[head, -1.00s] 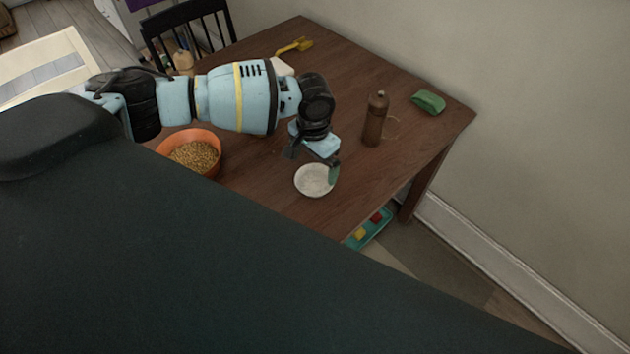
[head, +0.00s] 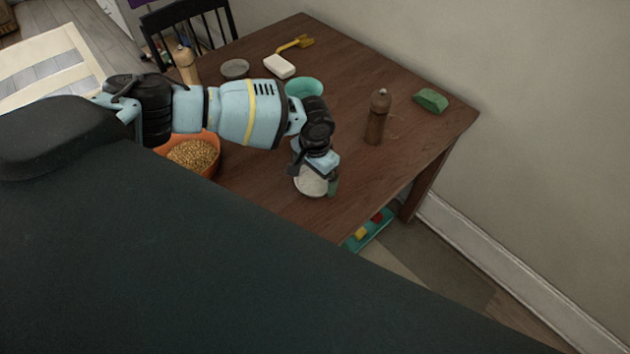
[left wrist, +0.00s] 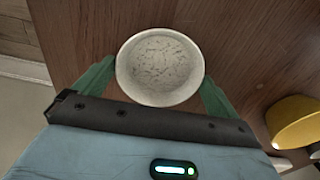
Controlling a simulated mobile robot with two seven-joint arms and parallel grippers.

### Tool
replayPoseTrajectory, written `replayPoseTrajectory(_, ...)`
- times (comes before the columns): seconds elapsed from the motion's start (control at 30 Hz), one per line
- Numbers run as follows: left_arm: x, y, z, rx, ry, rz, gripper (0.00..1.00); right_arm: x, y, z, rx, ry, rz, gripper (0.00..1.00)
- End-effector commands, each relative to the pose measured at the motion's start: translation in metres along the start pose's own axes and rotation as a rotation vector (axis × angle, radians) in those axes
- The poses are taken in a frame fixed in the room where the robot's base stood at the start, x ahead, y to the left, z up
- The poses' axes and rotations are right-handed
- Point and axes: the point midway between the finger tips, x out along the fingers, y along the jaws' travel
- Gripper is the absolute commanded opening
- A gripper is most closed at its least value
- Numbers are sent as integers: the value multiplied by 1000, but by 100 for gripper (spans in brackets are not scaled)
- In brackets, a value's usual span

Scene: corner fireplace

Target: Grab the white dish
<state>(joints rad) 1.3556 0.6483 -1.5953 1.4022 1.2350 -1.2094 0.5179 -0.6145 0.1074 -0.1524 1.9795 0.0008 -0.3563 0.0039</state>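The white dish (head: 311,184) is a small round speckled bowl near the front edge of the brown wooden table. In the left wrist view the dish (left wrist: 160,66) lies between the two green fingers of my left gripper (left wrist: 157,84), which are spread wide on either side of it. The left gripper (head: 316,182) is over the dish in the head view and hides its upper part. I cannot tell whether the fingers touch the rim. My right gripper is not in view.
On the table (head: 255,190) stand an orange bowl of grain (head: 192,155), a brown bottle (head: 377,117), a green sponge-like block (head: 431,99), a teal bowl (head: 304,88), a white block (head: 280,66), a grey dish (head: 235,68) and a yellow tool (head: 296,44). A black chair stands behind.

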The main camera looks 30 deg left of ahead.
Motion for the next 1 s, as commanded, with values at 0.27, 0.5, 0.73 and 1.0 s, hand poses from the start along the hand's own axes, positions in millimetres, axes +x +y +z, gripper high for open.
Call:
replayPoseTrajectory(0.27, 0, 0, 0, 0, 0, 0, 66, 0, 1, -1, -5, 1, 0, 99)
replayPoseTrajectory(0.5, -2, 0, 0, 0, 0, 0, 66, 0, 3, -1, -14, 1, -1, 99)
replayPoseTrajectory(0.73, -19, -1, 0, 0, 2, 0, 66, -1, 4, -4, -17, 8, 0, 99)
replayPoseTrajectory(1.0, -40, 34, 10, 7, 1, 4, 66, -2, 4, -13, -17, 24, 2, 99)
